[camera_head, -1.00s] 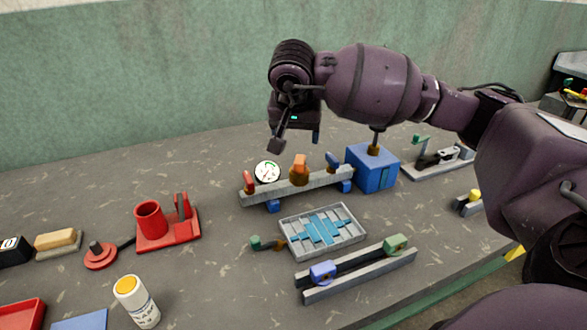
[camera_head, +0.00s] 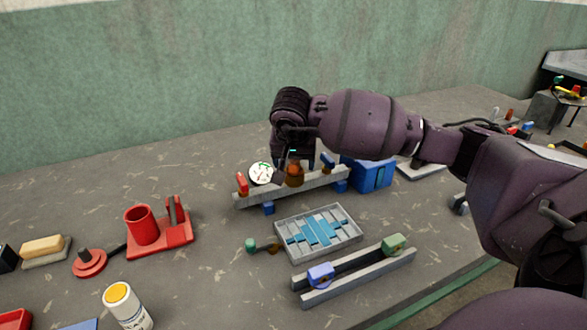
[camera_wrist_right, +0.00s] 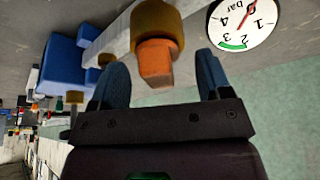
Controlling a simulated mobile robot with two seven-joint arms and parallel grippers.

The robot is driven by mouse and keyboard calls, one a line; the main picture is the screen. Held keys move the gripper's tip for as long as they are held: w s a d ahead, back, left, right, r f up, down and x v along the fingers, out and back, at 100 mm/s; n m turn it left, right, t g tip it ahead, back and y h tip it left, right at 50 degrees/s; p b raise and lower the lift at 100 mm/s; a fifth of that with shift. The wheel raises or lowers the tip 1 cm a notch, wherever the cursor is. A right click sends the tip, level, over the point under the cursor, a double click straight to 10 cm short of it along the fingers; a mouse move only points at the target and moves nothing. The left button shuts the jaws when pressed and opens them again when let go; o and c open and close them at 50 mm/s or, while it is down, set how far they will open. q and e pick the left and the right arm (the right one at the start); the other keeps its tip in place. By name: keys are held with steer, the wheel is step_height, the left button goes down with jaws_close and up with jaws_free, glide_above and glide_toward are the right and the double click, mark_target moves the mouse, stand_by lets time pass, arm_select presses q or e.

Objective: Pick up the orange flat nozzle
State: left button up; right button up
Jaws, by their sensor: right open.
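The orange flat nozzle (camera_head: 294,180) stands on a grey rail, between a red piece (camera_head: 242,184) and a blue piece (camera_head: 328,161). In the right wrist view the nozzle (camera_wrist_right: 156,62) shows an orange flat tip and a brass-coloured base. My right gripper (camera_head: 296,169) is open and points down over it. In the wrist view the gripper's two blue-grey fingers (camera_wrist_right: 162,62) are on either side of the orange tip, with gaps showing on both sides. The gripper hides the nozzle's top in the head view. My left gripper is not in view.
A round gauge (camera_head: 261,173) stands left of the nozzle, close to the gripper. A blue block (camera_head: 372,174) is to the right. A grey tray (camera_head: 284,247) with blue slats lies in front. A red holder (camera_head: 175,236) stands left, with bare bench between.

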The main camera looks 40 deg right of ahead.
steer(key=shift+r, duration=0.15)
steer(key=shift+c, duration=0.3)
steer(key=c, duration=1)
steer(key=shift+o, duration=0.2)
step_height(320, 180, up, 20)
steer(key=p, duration=0.1)
steer(key=shift+p, duration=0.35)
